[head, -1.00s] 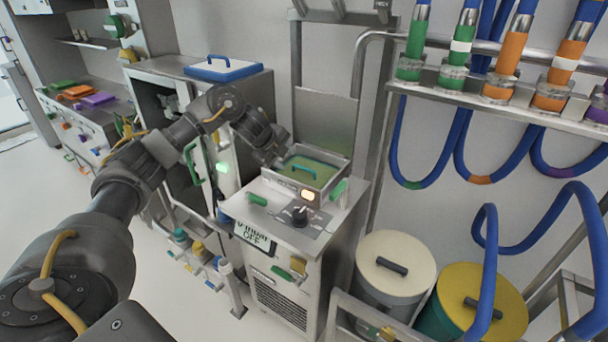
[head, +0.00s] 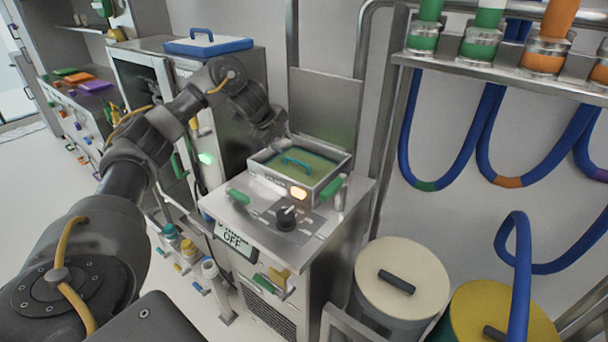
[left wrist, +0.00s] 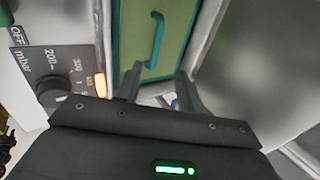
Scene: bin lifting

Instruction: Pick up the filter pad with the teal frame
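The filter pad with the teal frame (head: 318,164) lies flat in an open metal box on top of a cabinet. It has an olive-green face and a teal handle (head: 298,162). The left wrist view shows the frame, pad (left wrist: 178,35) and handle (left wrist: 156,38) close up, beyond the fingertips. My left gripper (head: 282,138) is above the box's back left side, and its fingers are largely hidden in the head view. In the left wrist view the left gripper (left wrist: 160,70) has its fingers apart with nothing between them. My right gripper is not in view.
The metal box (head: 285,183) has a lit orange button, and its raised lid (head: 325,105) stands behind. A black knob (head: 286,217) and green handles are on the cabinet top. A blue-framed tray (head: 208,46) is behind left. Lidded drums (head: 400,265) and blue hoses are at right.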

